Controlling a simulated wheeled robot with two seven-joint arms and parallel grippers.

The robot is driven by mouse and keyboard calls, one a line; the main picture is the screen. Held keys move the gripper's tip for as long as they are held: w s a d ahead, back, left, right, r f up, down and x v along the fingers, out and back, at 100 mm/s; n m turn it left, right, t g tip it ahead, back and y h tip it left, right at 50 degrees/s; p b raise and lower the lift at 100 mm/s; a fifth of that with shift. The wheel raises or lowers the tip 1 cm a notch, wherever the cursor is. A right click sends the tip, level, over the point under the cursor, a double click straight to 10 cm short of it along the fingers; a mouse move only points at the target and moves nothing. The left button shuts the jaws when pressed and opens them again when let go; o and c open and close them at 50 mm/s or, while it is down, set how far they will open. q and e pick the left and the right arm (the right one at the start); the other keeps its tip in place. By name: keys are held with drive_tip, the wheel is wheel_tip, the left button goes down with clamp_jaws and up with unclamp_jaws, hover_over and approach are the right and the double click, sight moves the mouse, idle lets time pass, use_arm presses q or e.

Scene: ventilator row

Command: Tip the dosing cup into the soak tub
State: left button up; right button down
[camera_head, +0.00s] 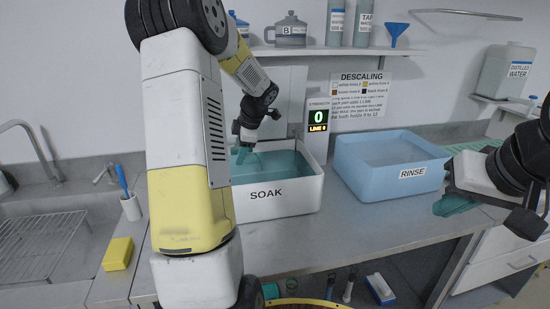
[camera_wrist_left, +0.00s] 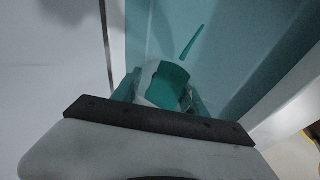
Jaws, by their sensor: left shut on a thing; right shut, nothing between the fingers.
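The soak tub (camera_head: 283,203) is a white box labelled SOAK with teal liquid inside, on the counter. My left gripper (camera_head: 246,152) is over the tub's back left part, fingers pointing down. In the left wrist view it is shut on the white dosing cup (camera_wrist_left: 149,78), which has a teal patch at its opening. The cup looks tilted over the tub; how far is hard to tell. A thin teal streak (camera_wrist_left: 193,43) shows beyond the cup; whether it is liquid is unclear. The cup is not clear in the head view. My right gripper (camera_head: 457,198) is shut and empty, right of the rinse tub.
A blue rinse tub (camera_head: 408,173) stands right of the soak tub. A display (camera_head: 318,116) behind reads 0 and LIME 0. A yellow sponge (camera_head: 118,254), a brush holder (camera_head: 131,208) and a sink are at left. Counter in front of the tubs is clear.

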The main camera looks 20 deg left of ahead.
use_arm(q)
drive_tip(key=shift+w+d+r+m+g+y, duration=0.15)
drive_tip(key=shift+r+g+y, duration=0.15)
drive_tip(key=shift+y, duration=0.35)
drive_tip(key=shift+s+d+r+m+g+y, duration=0.15)
drive_tip(key=shift+r+g+y, duration=0.1)
drive_tip(key=shift+y, duration=0.4)
